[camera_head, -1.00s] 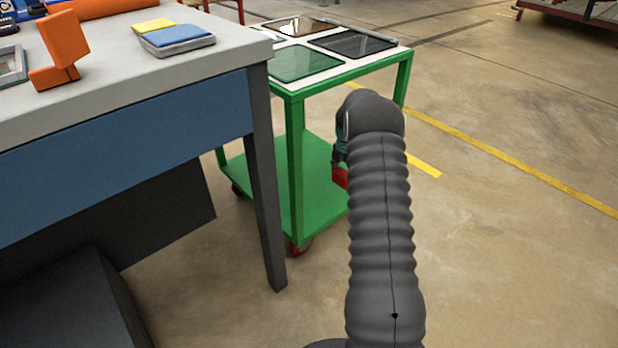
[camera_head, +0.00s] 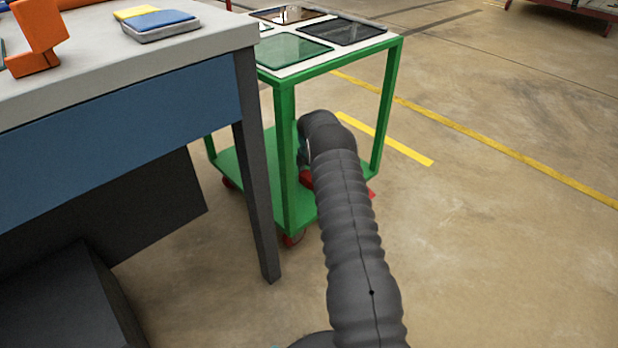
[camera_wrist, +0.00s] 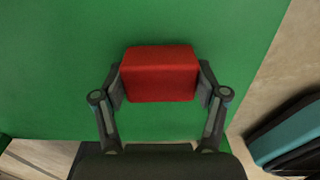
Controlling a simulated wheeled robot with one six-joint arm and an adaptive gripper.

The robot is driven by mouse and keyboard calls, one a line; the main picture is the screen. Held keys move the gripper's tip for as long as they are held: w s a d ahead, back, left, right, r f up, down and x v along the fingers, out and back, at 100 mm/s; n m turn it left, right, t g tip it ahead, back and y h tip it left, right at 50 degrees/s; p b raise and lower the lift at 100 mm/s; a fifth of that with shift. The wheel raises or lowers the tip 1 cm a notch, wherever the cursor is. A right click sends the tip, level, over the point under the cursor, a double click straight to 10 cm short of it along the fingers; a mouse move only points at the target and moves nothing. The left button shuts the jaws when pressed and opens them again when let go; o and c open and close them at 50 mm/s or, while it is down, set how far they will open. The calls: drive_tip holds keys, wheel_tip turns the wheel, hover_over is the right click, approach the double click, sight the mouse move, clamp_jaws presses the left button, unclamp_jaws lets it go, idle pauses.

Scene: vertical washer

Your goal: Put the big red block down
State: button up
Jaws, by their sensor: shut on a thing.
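The big red block (camera_wrist: 160,74) is between the two fingers of my gripper (camera_wrist: 161,84) in the wrist view, with a finger against each side. Behind it is the green lower shelf of the cart (camera_wrist: 50,60). I cannot tell whether the block touches the shelf. In the head view a bit of the red block (camera_head: 306,179) shows beside my arm, at the level of the green lower shelf (camera_head: 237,165). My arm hides most of the gripper there.
The cart's top (camera_head: 262,64) holds several dark and green glass panes. A green cart leg (camera_head: 286,160) stands close to the left of my arm. A workbench (camera_head: 120,95) with an orange block (camera_head: 38,35) is at the left. Open floor lies to the right.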

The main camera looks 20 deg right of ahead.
drive_tip(key=shift+f, duration=0.15)
drive_tip(key=o, duration=1.2)
drive_tip(key=shift+o, duration=0.2)
drive_tip(key=shift+r+p, duration=0.4)
drive_tip(key=shift+r, duration=3.5)
